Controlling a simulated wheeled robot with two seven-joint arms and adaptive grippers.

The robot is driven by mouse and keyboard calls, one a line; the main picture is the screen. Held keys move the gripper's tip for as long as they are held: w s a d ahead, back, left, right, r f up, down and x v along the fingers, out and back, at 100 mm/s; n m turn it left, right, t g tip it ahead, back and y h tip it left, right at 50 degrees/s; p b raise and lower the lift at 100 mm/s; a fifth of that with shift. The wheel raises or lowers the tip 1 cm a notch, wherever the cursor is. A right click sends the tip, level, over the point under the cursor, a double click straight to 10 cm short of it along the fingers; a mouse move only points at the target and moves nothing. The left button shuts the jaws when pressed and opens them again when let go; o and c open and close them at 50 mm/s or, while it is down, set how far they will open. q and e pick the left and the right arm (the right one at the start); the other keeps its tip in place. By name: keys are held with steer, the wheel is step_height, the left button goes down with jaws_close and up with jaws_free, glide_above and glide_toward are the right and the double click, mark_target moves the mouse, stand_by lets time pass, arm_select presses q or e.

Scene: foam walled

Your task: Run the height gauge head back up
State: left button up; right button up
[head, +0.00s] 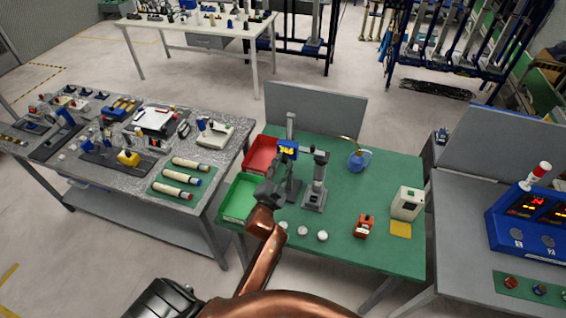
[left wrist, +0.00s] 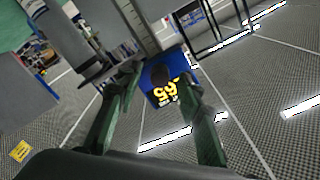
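The height gauge stands on the green table, with an upright grey column (head: 291,128). Its blue head (head: 288,150) with yellow digits sits on the upper part of the column. My left gripper (head: 277,170) is just in front of and below the head. In the left wrist view the gauge head (left wrist: 176,93) shows its digits, and a dark round knob (left wrist: 159,75) lies between the fingertips. The two fingers are spread apart on either side of the knob; I cannot tell whether either touches it. My right gripper is not in view.
A grey stand (head: 317,180) is close right of the gauge. A red bin (head: 262,153) and a green bin (head: 240,197) are at the left edge. White discs (head: 303,231), an orange device (head: 364,227) and a blue can (head: 360,160) are on the table (head: 340,200).

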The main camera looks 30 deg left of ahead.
arm_select(q)
steer(key=shift+w+a, duration=0.1)
steer(key=shift+w, duration=0.3)
steer(key=shift+c, duration=0.4)
jaws_close()
